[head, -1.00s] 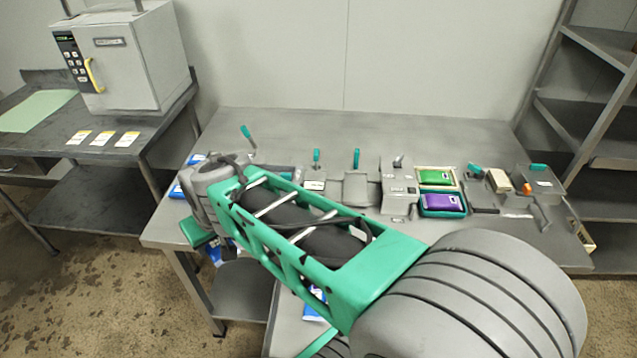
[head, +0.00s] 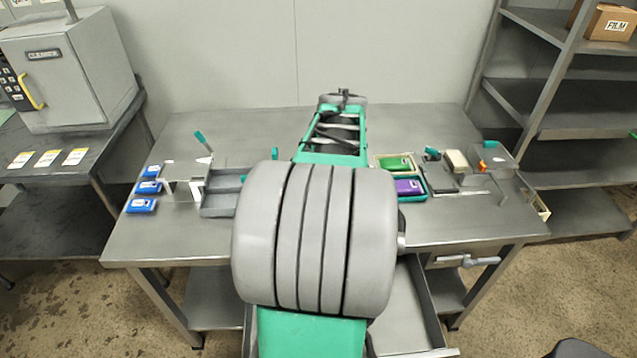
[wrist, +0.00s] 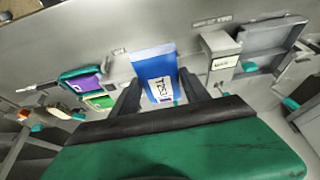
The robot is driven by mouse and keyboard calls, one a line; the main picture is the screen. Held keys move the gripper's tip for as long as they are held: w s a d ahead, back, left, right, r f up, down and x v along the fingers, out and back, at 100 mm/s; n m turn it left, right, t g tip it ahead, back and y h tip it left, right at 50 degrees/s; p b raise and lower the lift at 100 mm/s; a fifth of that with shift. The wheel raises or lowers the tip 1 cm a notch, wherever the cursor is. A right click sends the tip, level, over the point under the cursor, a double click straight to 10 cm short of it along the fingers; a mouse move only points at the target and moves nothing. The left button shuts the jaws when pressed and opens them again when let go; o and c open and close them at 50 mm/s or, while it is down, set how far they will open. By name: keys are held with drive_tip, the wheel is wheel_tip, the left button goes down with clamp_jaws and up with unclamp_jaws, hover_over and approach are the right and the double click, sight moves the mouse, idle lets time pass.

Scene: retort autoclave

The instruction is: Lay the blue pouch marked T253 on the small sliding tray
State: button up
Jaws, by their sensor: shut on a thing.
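The blue pouch (wrist: 153,62) has a white label that appears to read T253. In the wrist view it sits between the dark fingers of my gripper (wrist: 160,92), which is shut on it. In the head view my own arm hides the gripper and this pouch. I cannot tell for certain which piece is the small sliding tray. A shallow grey tray (head: 222,211) lies on the table left of my arm. A grey tray-like piece also shows at the upper right of the wrist view (wrist: 270,40).
Three blue pouches (head: 149,187) lie at the table's left end. A green pouch (head: 395,163) and a purple pouch (head: 409,187) lie in bins right of my arm. An open drawer (head: 428,305) juts from the table front. The back of the table (head: 240,125) is clear.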

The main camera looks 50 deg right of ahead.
drive_tip(key=shift+d+f, duration=0.1)
drive_tip(key=shift+d, duration=0.35)
drive_tip(key=w+d+f+p, duration=0.1)
drive_tip(key=w+d+f, duration=0.1)
drive_tip(key=w+f, duration=0.1)
drive_tip(key=w+d+f+p, duration=0.1)
drive_tip(key=w+d+f, duration=0.2)
drive_tip(key=w, duration=0.1)
drive_tip(key=w+d+f+p, duration=0.1)
drive_tip(key=w+d+f, duration=0.2)
drive_tip(key=shift+w+f, duration=0.15)
drive_tip(key=shift+f, duration=0.05)
wheel_tip(320, 180, down, 3)
drive_tip(key=shift+w+d+f+p, duration=0.15)
drive_tip(key=shift+f+p, duration=0.05)
drive_tip(key=shift+p, duration=0.1)
drive_tip(key=shift+f, duration=0.1)
drive_tip(key=o, duration=1)
drive_tip(key=shift+f, duration=0.1)
drive_tip(key=o, duration=0.5)
drive_tip(key=shift+c, duration=0.2)
